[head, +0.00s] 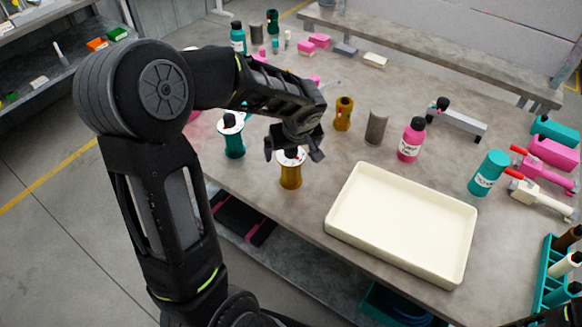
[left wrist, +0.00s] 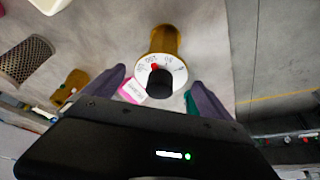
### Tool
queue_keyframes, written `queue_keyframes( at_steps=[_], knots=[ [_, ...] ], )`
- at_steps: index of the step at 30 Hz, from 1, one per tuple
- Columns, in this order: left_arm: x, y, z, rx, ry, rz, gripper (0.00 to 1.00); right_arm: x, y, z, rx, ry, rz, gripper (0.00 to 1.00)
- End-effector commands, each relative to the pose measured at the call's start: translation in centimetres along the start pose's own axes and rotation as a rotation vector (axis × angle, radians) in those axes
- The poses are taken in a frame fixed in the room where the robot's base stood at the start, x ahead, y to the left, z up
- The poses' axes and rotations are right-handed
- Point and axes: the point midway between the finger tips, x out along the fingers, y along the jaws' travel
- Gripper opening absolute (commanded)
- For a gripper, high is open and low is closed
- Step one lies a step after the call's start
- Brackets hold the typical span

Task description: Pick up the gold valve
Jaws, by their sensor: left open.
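The gold valve (head: 290,177) stands upright near the table's front edge, with a white dial and black knob on top. In the left wrist view the gold valve (left wrist: 165,40) shows its numbered dial, a red mark and the black knob. My left gripper (head: 293,153) is open just above the valve, with its fingers to either side of the dial. In the left wrist view the left gripper (left wrist: 158,80) has its two fingers apart, with the dial between them. I cannot tell whether they touch it. My right gripper is not in view.
A teal valve (head: 233,142) with a similar dial stands left of the gold one. A gold fitting (head: 343,113), a perforated grey cylinder (head: 377,127) and a pink bottle (head: 411,140) stand behind. An empty cream tray (head: 345,205) lies to the right.

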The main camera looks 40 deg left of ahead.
Motion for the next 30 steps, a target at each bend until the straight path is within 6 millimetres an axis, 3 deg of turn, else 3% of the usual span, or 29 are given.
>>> queue_keyframes(
  at_steps=[13,30],
  knots=[
    [5.0,0.0,0.4,0.001,-0.002,-0.003,0.95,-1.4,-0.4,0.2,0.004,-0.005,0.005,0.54],
    [5.1,0.0,0.4,0.0,0.0,-0.001,0.95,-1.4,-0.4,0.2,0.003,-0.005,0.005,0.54]
  ],
)
